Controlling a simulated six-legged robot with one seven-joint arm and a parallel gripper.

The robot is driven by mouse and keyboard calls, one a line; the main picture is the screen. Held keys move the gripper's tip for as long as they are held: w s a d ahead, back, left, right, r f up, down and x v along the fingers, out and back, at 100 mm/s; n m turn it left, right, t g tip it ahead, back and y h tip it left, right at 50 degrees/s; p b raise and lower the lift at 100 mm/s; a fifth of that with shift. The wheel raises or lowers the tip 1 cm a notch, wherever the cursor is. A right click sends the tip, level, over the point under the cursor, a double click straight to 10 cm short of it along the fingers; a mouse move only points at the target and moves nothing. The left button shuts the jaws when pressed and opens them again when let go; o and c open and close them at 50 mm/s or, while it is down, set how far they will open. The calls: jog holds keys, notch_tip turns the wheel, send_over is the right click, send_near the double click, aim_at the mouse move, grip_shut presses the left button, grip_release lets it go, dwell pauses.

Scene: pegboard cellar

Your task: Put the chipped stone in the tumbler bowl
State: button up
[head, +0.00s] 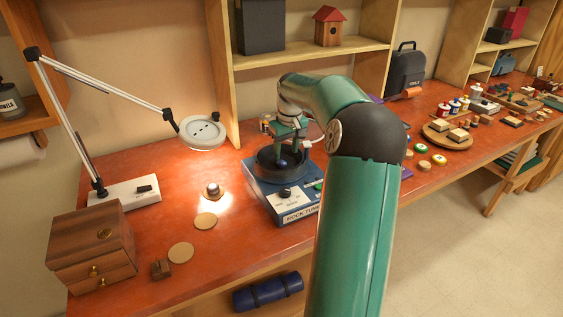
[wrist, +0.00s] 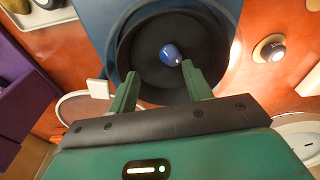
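A glossy dark blue stone (wrist: 171,54) lies in the black tumbler bowl (wrist: 140,55), near its middle; it also shows in the head view (head: 284,164). The bowl (head: 262,168) sits on top of the blue rock tumbler (head: 284,202). My gripper (wrist: 160,72) is above the bowl with its two green fingers apart. The stone lies just beyond the fingertips, with no finger seen touching it. A second, greyish stone (head: 213,188) rests on a small round stand under the lamp. I cannot make out a chip on either stone.
A magnifier lamp (head: 203,132) hangs over the bench to the left of the tumbler. Two round discs (head: 181,253) and a wooden drawer box (head: 92,246) stand front left. Paint jars and a round wooden tray (head: 450,141) are to the right. Shelves rise behind.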

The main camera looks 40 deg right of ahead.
notch_tip(320, 180, up, 14)
jog(key=s, duration=0.1)
jog(key=shift+s+a, duration=0.15)
jog(key=shift+s, duration=0.15)
jog(key=shift+f, duration=0.1)
dwell(0.4)
jog(key=s+a+r+n+t+h, duration=0.1)
jog(key=s+a+r+n+h, duration=0.1)
jog(key=a, duration=2.4)
jog(key=s+a+f+t+y, duration=0.1)
jog(key=s+a+f, duration=0.3)
jog(key=s+a, duration=0.3)
jog(key=s+a+f+t+y, duration=0.1)
jog(key=s+a+f+t, duration=0.1)
jog(key=s+a+f, duration=0.3)
jog(key=shift+s+a, duration=1.7)
jog(key=shift+s, duration=0.75)
